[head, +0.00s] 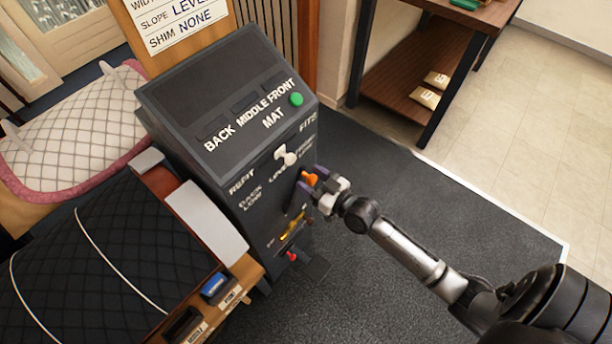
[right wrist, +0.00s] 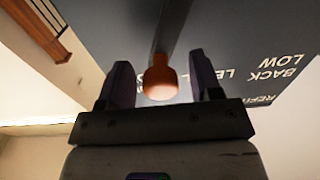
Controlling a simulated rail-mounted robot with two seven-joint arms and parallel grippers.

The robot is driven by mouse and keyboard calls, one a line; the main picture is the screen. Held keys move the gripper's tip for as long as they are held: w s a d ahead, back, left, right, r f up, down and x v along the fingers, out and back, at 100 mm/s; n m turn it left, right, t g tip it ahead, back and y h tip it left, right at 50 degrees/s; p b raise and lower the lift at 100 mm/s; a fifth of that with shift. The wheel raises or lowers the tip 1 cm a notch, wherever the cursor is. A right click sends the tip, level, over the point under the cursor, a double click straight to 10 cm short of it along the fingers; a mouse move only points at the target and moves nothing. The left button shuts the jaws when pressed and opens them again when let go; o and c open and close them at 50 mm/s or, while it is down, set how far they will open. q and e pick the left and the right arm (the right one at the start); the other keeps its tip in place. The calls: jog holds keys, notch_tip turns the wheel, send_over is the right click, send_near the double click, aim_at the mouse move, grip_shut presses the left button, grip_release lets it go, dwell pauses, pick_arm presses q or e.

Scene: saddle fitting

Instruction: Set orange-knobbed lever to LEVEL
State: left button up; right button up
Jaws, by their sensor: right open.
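The orange-knobbed lever (head: 309,178) is on the front face of the dark control box (head: 225,110), near its right edge. Its orange knob also shows in the right wrist view (right wrist: 160,82), on a dark stem. My right gripper (head: 311,188) is open, with one finger on each side of the knob and a visible gap to both in the right wrist view. The LEVEL lettering on the face is partly readable to the left of the lever; the lever's exact setting cannot be told. My left gripper is not in view.
A white-knobbed lever (head: 286,156) sits just above and left of the orange one. A green button (head: 296,99) is on the box top. A yellow part (head: 292,228) is lower on the face. A sign (head: 178,20) reads SLOPE LEVEL. Grey floor mat on the right is clear.

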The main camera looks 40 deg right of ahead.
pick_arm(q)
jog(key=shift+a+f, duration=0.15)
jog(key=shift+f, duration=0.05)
pick_arm(e)
jog(key=shift+w+a, duration=0.2)
jog(key=shift+w, duration=0.75)
